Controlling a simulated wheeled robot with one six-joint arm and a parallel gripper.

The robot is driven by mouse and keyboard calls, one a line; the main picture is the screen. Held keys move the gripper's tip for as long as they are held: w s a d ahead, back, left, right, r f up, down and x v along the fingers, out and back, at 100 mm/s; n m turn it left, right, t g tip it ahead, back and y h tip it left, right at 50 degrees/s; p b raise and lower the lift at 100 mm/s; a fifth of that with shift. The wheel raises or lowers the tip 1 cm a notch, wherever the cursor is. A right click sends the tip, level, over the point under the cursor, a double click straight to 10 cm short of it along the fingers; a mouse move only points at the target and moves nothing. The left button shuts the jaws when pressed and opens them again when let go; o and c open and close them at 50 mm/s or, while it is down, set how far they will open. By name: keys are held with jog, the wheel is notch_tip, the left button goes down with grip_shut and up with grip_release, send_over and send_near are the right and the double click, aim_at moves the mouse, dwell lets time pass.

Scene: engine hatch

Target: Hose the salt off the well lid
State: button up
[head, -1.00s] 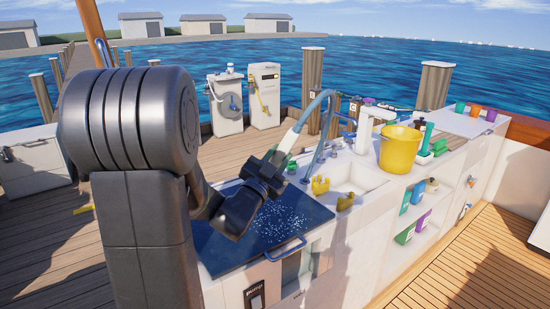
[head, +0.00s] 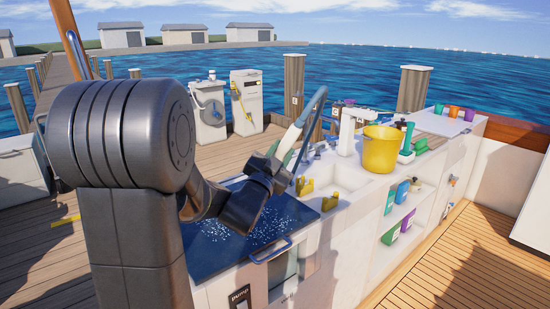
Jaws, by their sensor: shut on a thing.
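The dark blue lid (head: 205,258) lies flat on the white counter, with a blue handle (head: 271,250) on its near edge. White salt specks (head: 268,229) are scattered on it to the right of my arm, and more specks show to the left. My forearm hides the middle of the lid. My gripper (head: 276,164) is shut on the pale hose nozzle (head: 291,138), above the far right part of the lid. A dark blue hose (head: 319,104) arches from the nozzle's upper end down towards the sink. The nozzle's lower end is hidden, and I cannot make out any water.
A yellow bucket (head: 380,150) and a white post (head: 348,132) stand farther along the counter. Wooden deck (head: 470,240) is open at right.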

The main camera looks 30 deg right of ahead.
jog(key=shift+w+d+r+b, duration=0.15)
jog(key=shift+d+b, duration=0.75)
jog(key=shift+d, duration=1.8)
jog(key=shift+r+p, duration=1.2)
jog(key=shift+r, duration=1.25)
